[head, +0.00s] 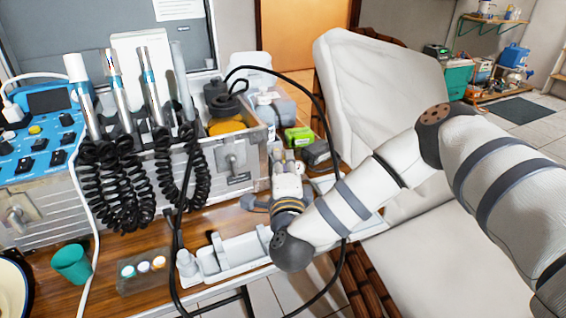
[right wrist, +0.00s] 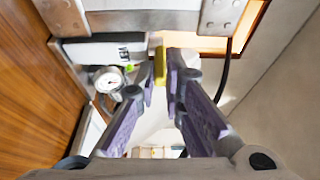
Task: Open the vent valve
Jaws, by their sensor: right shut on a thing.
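A narrow yellow piece (right wrist: 159,65), which looks like the vent valve's handle, stands between the fingertips in the right wrist view. My right gripper (right wrist: 163,68) is shut on it, below the metal-edged case. The valve body behind the fingers is mostly hidden. In the head view my right gripper (head: 285,163) is beside the case's right front corner, and the yellow handle cannot be made out there. My left gripper is not in view.
A round pressure gauge (right wrist: 108,80) sits just left of the fingers. The metal case (head: 236,158) holds handpieces with coiled hoses (head: 122,180). A black cable (head: 322,100) loops past my arm. A white tray (head: 235,258) and a green cup (head: 72,263) are on the wooden table.

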